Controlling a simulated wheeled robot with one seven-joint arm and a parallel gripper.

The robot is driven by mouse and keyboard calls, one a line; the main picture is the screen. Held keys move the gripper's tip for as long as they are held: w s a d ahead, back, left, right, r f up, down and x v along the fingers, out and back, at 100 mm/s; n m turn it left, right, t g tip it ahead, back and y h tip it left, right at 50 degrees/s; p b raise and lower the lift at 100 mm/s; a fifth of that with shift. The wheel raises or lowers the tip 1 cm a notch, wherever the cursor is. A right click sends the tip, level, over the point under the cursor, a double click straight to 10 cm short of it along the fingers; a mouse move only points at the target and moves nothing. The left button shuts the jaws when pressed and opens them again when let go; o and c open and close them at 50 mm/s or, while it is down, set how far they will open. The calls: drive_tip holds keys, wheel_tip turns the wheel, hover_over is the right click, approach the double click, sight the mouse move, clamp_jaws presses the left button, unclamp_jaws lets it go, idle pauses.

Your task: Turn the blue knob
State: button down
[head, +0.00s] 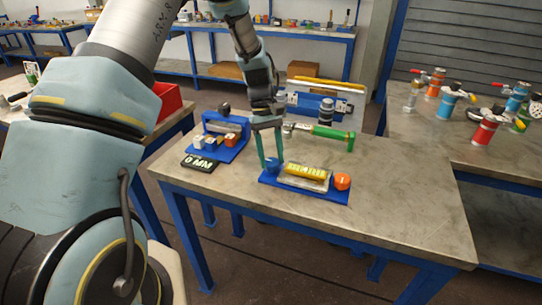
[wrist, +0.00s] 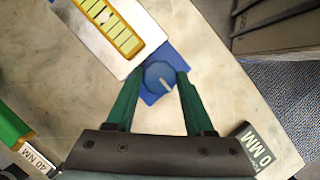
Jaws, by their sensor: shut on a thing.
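The blue knob (wrist: 160,78) is a round, faceted knob with a light pointer line, on a blue base plate. In the head view the blue knob (head: 272,167) sits at the left end of the blue base (head: 325,192), left of a yellow-labelled block (head: 305,172). My gripper (head: 271,160) points down at the knob. In the wrist view the two green fingers of my gripper (wrist: 157,80) stand on either side of the knob, shut on it. The fingers partly hide the knob's sides.
An orange knob (head: 342,181) is at the right end of the same base. A green-handled tool (head: 328,133) lies behind it. A blue stand (head: 222,138) and a "0 MM" block (head: 200,163) are to the left. The table's front right is clear.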

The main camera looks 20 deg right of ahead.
idle(0.4)
drive_tip(key=c, duration=0.6)
unclamp_jaws()
drive_tip(key=shift+o, duration=0.2)
drive_tip(key=b+v, duration=0.3)
drive_tip(key=v, duration=0.7)
drive_tip(key=shift+w+r, duration=0.25)
drive_tip(key=shift+r, duration=0.1)
